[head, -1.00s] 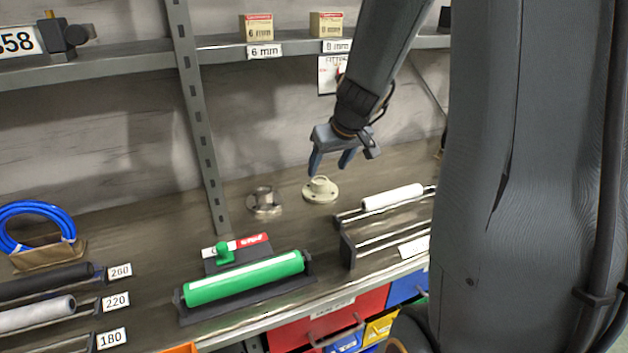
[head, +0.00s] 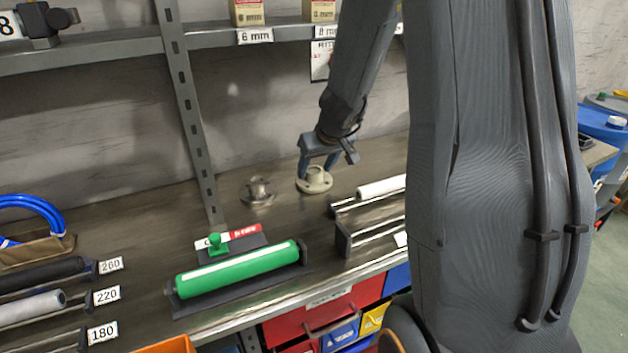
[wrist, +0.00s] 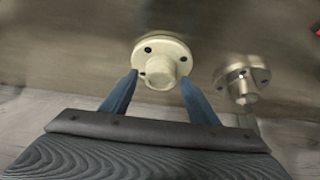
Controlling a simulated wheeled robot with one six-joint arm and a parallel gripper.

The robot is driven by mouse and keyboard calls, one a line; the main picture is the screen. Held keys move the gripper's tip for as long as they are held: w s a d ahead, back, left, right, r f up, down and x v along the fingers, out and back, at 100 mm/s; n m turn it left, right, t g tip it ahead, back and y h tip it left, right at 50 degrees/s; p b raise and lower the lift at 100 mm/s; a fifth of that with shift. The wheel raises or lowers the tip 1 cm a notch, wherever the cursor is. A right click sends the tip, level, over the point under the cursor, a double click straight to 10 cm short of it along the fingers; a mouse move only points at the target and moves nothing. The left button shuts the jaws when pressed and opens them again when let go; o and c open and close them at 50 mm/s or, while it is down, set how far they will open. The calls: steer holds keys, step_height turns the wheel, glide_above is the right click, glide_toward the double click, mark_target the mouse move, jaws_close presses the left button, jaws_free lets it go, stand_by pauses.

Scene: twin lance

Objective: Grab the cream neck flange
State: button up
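The cream neck flange (head: 314,180) lies flat on the workbench with its neck up. It also shows in the wrist view (wrist: 162,62), with its bolt holes visible. My gripper (head: 317,172) is right above and around it. In the wrist view my gripper (wrist: 160,85) has its two blue fingers apart, one on each side of the neck. A gap seems to show between the fingers and the neck. A metal neck flange (head: 258,192) stands to the left on the bench, and at the right in the wrist view (wrist: 242,80).
A green roller (head: 240,270) on a dark stand lies in front. A rack with a white roller (head: 381,187) stands close on the right of the flange. A shelf upright (head: 188,110) rises on the left. Bare bench lies around both flanges.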

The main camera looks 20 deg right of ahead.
steer(key=c, duration=1)
